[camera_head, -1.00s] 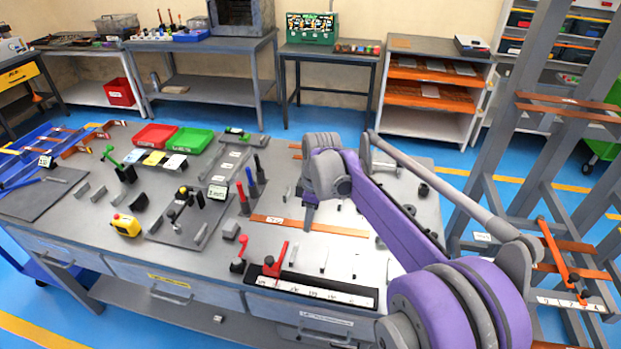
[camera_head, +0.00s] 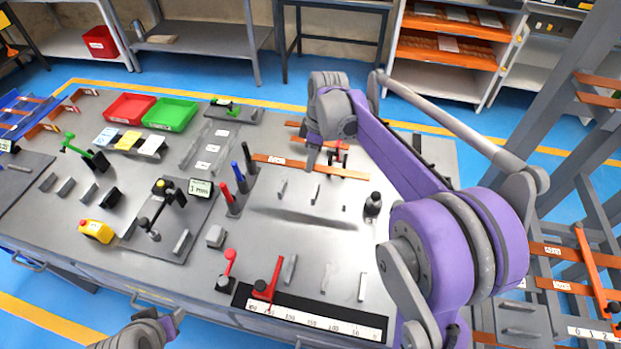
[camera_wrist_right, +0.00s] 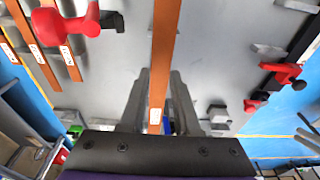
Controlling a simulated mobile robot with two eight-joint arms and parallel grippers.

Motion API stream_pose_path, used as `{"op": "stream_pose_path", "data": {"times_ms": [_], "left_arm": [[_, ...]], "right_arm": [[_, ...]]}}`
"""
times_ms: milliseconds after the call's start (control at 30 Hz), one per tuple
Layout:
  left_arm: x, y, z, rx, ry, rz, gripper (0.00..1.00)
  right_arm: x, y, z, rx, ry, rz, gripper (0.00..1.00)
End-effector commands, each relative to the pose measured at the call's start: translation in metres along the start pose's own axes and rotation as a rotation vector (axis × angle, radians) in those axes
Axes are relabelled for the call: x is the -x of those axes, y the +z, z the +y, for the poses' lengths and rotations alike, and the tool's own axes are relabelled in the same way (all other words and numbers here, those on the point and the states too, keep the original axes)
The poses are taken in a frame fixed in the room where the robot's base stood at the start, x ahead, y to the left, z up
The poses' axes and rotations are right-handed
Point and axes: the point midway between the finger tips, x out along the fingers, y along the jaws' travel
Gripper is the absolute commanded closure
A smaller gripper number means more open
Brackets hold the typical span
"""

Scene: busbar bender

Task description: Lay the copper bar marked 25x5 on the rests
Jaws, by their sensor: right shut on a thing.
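A long flat copper bar (camera_head: 345,171) is held level above the bench, with a dark shadow on the top below it. A white label near its left end is too small to read. My right gripper (camera_head: 311,163) is shut on the bar. In the right wrist view the bar (camera_wrist_right: 165,65) runs between the two fingers (camera_wrist_right: 154,105). Several small grey upright blocks, such as one block (camera_head: 290,269), stand on the bench below and in front of the bar. I cannot tell which are the rests. Only a wrist part of my left arm shows at the bottom left.
A white scale strip (camera_head: 315,322) with a red-handled stop (camera_head: 268,282) lies along the bench's front edge. Red and blue handled tools (camera_head: 237,190) stand left of the bar. A black knob (camera_head: 373,204) stands to the right. Another copper bar (camera_head: 296,124) lies behind.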

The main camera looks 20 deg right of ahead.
Motion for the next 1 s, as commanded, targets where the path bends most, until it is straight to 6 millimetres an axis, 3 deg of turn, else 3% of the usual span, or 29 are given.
{"op": "stream_pose_path", "data": {"times_ms": [200,600,1000], "left_arm": [[-0.002,0.003,0.000,0.000,0.000,-0.002,0.50],[-0.003,0.004,0.000,0.000,0.000,-0.004,0.50],[-0.005,0.006,0.000,0.000,0.000,-0.006,0.50]], "right_arm": [[-0.041,0.006,0.000,0.000,0.000,0.000,1.00],[-0.087,0.013,0.000,0.000,0.000,0.000,1.00],[-0.093,0.014,-0.001,0.000,-0.001,0.000,1.00]]}}
